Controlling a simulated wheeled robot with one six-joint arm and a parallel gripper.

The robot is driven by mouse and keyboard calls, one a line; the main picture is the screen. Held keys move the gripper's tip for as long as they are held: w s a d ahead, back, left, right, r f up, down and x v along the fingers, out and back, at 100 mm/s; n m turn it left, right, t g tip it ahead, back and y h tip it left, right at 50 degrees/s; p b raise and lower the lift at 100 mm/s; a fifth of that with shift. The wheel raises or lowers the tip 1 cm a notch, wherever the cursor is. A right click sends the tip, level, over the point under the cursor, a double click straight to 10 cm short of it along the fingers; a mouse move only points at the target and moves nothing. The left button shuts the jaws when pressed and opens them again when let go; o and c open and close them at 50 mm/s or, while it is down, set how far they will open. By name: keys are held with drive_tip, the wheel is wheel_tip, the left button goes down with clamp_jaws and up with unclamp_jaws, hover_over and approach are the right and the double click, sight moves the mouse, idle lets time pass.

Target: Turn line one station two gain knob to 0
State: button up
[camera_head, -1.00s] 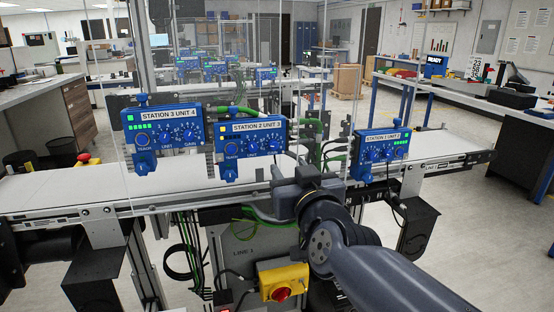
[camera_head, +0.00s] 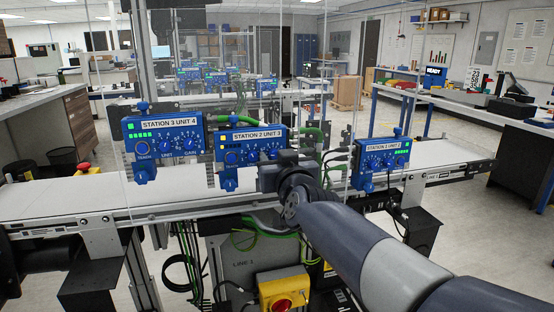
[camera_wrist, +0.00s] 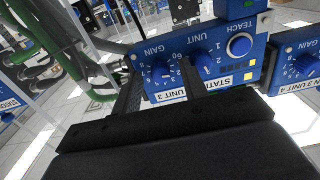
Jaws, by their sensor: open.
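The blue STATION 2 UNIT 3 box (camera_head: 240,146) hangs above the line one belt. It also shows upside down in the wrist view (camera_wrist: 226,75). Its blue gain knob (camera_wrist: 161,73) shows beside the GAIN label, with the unit knob (camera_wrist: 200,58) and the round teach button (camera_wrist: 239,46) to its right. My gripper (camera_wrist: 160,80) is open, its two dark fingers on either side of the gain knob in the picture. I cannot tell whether they touch it. In the head view my gripper (camera_head: 284,168) covers the box's lower right. The gain knob's setting is unreadable.
STATION 3 UNIT 4 box (camera_head: 164,140) is close on the left and STATION 1 box (camera_head: 381,163) on the right. Green cables (camera_wrist: 73,65) run beside the box. A yellow switch with a red knob (camera_head: 284,290) sits below the white belt (camera_head: 75,195).

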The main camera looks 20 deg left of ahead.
drive_tip(key=shift+c, duration=0.3)
clamp_jaws()
drive_tip(key=shift+r+p, duration=0.1)
drive_tip(key=shift+p, duration=0.25)
drive_tip(key=n+p, duration=0.3)
drive_tip(key=n, duration=0.1)
drive_tip(key=shift+r, duration=0.1)
drive_tip(key=shift+n+p, duration=1.05)
drive_tip(key=shift+n, duration=0.95)
